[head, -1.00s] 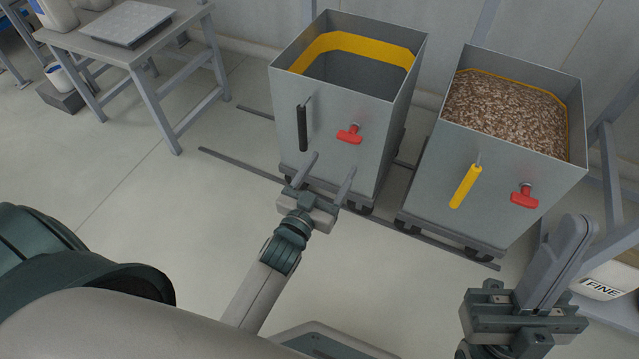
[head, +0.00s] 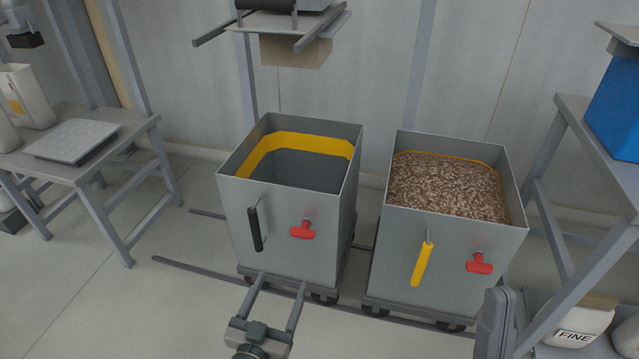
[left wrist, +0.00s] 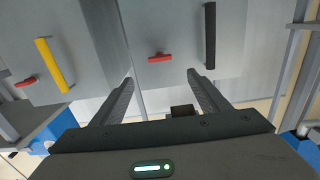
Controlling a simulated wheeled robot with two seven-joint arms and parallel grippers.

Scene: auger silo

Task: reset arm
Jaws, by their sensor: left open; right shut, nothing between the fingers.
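My left gripper (head: 274,305) is open and empty in front of the left grey bin. Its two spread fingers also show in the left wrist view (left wrist: 160,92). My right gripper (head: 494,322) is partly in view at the lower right, its fingers shut together with nothing between them. The left bin (head: 283,217) has a black handle (head: 255,229), a red knob (head: 302,230) and a yellow band inside; it looks empty. The right bin (head: 449,241) has a yellow handle (head: 422,262) and a red knob (head: 479,264), and is filled with brown granules (head: 447,187).
Both bins stand on wheeled bases by floor rails (head: 205,274). A table (head: 140,130) with a flat scale (head: 73,142) is at left. A chute (head: 296,51) hangs above and behind the left bin. A rack (head: 566,128) and a sack marked FINE (head: 577,325) are at right.

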